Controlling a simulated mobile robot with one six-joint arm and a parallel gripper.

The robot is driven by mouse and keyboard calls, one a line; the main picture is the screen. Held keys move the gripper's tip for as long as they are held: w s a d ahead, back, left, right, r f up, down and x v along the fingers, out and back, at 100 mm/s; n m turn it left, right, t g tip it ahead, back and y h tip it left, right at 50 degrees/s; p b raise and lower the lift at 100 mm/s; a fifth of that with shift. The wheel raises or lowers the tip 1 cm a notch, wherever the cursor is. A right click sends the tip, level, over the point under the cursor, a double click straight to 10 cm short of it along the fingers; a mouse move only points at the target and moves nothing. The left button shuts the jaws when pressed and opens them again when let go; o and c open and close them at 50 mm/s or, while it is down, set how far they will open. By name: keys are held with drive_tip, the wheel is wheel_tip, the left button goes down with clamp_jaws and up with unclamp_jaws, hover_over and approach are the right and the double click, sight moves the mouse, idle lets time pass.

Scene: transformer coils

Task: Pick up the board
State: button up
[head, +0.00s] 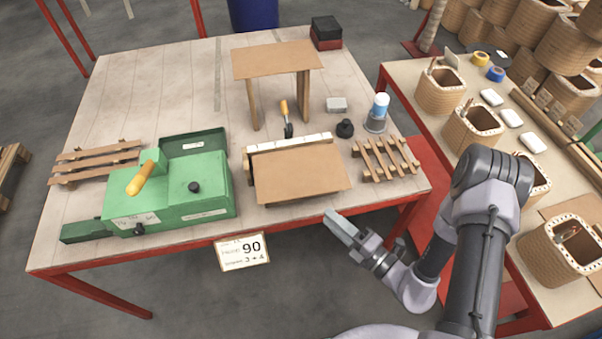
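A flat brown board (300,173) lies on the table, close to its front edge, with a pale strip along its back side. Another brown board (277,60) rests raised on upright brown legs farther back. I cannot tell which one the task names. My gripper (338,226) is in front of the table's front edge, to the lower right of the front board and apart from it. Its fingers point up and left. They appear close together, but their gap is not clear.
A green machine (183,195) with a yellow handle stands left of the front board. A slatted wooden rack (385,158) and a blue-white bottle (378,110) are to the right. A side table (400,75) holds several coils. A sign (242,252) hangs at the front edge.

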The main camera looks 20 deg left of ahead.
drive_tip(key=b+x, duration=0.2)
drive_tip(key=x, duration=0.8)
drive_tip(key=shift+s+a+f+b, duration=0.1)
drive_tip(key=shift+f+b, duration=0.05)
drive_tip(key=shift+b, duration=0.2)
clamp_jaws()
idle(0.8)
